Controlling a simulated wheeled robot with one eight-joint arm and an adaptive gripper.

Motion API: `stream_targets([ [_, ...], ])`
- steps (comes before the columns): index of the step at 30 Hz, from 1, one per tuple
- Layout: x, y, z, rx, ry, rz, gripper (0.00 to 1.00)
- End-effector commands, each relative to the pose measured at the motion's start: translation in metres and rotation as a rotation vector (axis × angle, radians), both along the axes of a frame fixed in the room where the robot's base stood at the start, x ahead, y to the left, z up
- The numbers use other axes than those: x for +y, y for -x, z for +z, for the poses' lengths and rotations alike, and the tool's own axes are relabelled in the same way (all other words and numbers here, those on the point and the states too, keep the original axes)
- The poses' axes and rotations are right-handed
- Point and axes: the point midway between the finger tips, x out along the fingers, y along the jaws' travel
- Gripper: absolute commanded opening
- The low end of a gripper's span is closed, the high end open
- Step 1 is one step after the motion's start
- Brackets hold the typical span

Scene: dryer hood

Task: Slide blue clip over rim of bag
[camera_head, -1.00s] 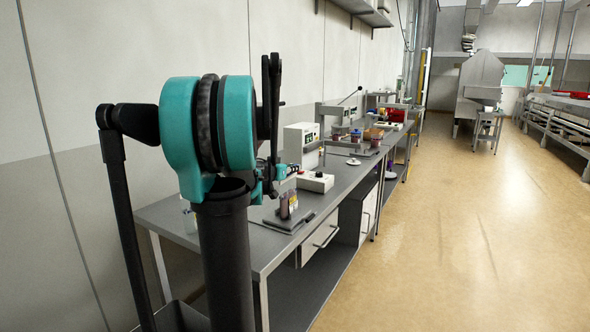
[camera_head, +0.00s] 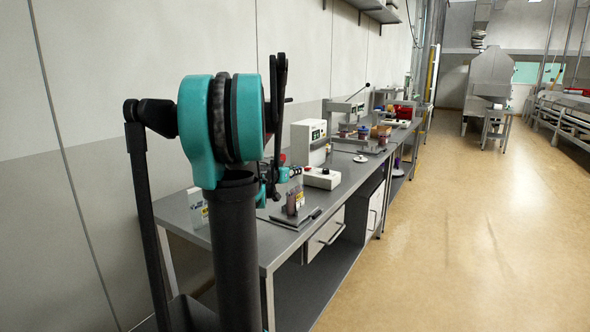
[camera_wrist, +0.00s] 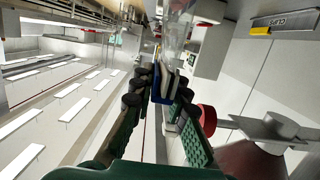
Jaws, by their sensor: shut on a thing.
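My gripper (camera_wrist: 160,92) has dark green fingers and is shut on the blue clip (camera_wrist: 169,84), a small flat blue piece between the fingertips in the wrist view. A clear, see-through thing (camera_wrist: 178,28), which looks like the bag, lies just beyond the clip in that view. I cannot tell whether the clip touches its rim. In the head view my arm hides most of the gripper and the clip. A pale clear object with a yellow patch (camera_head: 201,211) stands on the bench's near left end, partly behind my arm; it may be the bag.
The grey bench (camera_head: 335,200) runs along the wall. On it are a dark tray with small containers (camera_head: 293,212), a white control box (camera_head: 321,178) and a white machine (camera_head: 309,143). A red round part (camera_wrist: 208,120) sits close right of the fingers. The floor (camera_head: 460,230) is clear.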

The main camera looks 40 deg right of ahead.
Motion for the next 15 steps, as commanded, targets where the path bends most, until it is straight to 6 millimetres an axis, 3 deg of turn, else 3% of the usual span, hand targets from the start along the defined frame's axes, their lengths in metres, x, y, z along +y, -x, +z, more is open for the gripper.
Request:
stream_targets([
  [13,0.0,0.0,-0.0024,0.0,0.0,0.0,0.0],
  [14,0.0,0.0,-0.0024,0.0,0.0,0.0,0.18],
  [15,0.0,0.0,-0.0024,0.0,0.0,0.0,0.23],
])
